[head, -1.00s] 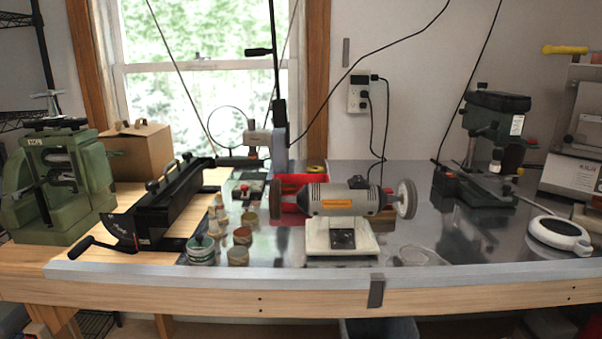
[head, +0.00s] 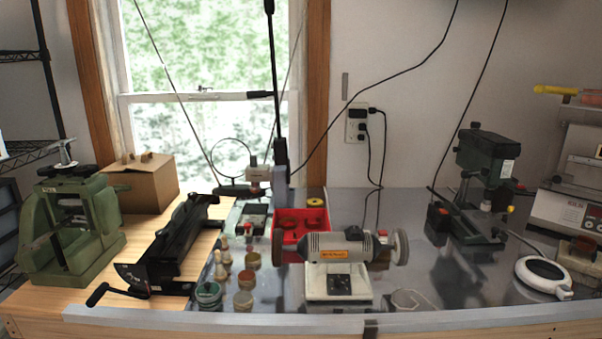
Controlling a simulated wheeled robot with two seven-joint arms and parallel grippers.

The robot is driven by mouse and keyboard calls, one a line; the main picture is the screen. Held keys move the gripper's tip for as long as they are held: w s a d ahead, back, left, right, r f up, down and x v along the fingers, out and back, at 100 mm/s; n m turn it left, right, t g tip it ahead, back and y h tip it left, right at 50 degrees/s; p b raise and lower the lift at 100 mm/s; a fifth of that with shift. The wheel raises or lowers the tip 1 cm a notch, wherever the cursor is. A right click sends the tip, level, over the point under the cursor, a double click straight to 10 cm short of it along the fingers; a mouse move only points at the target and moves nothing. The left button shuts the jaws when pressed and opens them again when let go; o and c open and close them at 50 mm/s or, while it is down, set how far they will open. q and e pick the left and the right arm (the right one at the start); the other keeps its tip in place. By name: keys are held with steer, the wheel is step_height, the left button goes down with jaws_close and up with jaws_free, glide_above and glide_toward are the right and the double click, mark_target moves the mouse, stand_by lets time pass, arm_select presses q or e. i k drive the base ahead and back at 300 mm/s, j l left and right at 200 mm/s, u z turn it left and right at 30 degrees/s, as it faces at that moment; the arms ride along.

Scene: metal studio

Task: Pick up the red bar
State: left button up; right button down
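I cannot make out a distinct red bar on the workbench. The clearest red thing is an open red tray (head: 278,246) behind and left of the bench grinder (head: 333,246), which hides part of it. Dark round shapes show inside the tray, too small to identify. Neither of my grippers is in the head view.
A green press (head: 75,235), black bending tool (head: 175,250), cardboard box (head: 145,188) and small jars (head: 243,300) crowd the left. A drill press (head: 485,170) and white round device (head: 543,275) stand right. Bare metal shows right of the grinder.

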mark_target(382, 235)
steer(key=i+l+z, duration=0.15)
steer(key=l+z, duration=0.3)
steer(key=i+l+z, duration=0.25)
steer(key=z, duration=0.15)
